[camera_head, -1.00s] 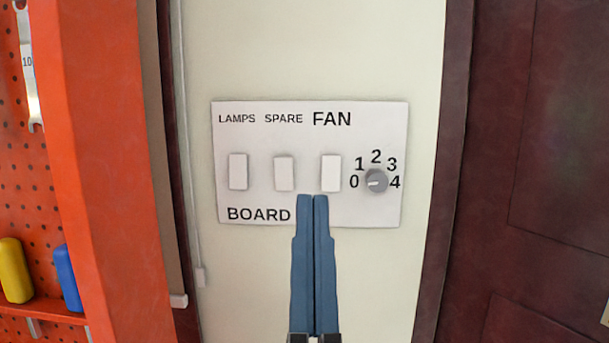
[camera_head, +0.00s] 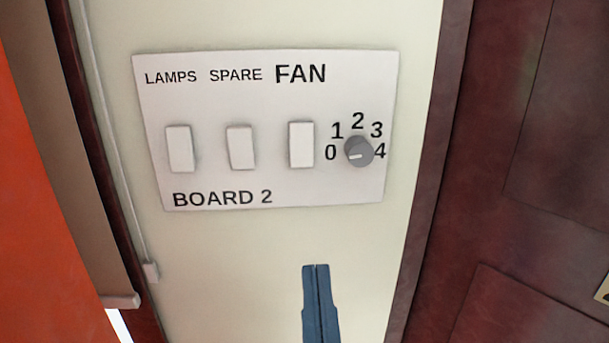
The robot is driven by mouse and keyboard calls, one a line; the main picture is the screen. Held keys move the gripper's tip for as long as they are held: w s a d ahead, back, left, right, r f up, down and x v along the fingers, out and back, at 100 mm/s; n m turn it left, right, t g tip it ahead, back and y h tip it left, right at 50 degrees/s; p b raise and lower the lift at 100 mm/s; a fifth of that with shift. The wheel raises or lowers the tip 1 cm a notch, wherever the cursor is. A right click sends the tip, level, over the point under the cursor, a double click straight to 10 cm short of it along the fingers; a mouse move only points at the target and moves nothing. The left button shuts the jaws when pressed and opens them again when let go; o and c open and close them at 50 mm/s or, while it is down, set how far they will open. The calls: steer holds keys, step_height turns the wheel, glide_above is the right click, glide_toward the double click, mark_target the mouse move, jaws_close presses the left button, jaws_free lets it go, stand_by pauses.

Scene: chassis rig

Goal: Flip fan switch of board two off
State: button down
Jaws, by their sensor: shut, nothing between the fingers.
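A white switch panel (camera_head: 330,188) marked "BOARD 2" is on a pale wall, seen slightly tilted. It bears three white rocker switches in a row. The fan switch (camera_head: 301,145) is the rightmost, under the large word "FAN". The spare switch (camera_head: 241,148) is in the middle and the lamps switch (camera_head: 180,149) is at the left. A grey round knob (camera_head: 358,151) with marks 0 to 4 sits right of the fan switch. My gripper (camera_head: 316,266) has blue fingers, shut and empty, and appears below the panel's lower edge, under the fan switch. Nothing hides the switches.
A dark red-brown panelled door (camera_head: 530,150) with its frame stands at the right. An orange panel edge (camera_head: 40,200) and a brown strip are at the left. A thin pale cord (camera_head: 110,160) hangs left of the panel. The wall below the panel is bare.

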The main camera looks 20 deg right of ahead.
steer(key=p, duration=0.7)
glide_toward(303, 148)
step_height(303, 148, up, 4)
steer(key=w, duration=0.2)
steer(key=w+b, duration=0.1)
steer(key=shift+w+d+f, duration=0.35)
steer(key=shift+w+d, duration=0.05)
steer(key=shift+w, duration=0.4)
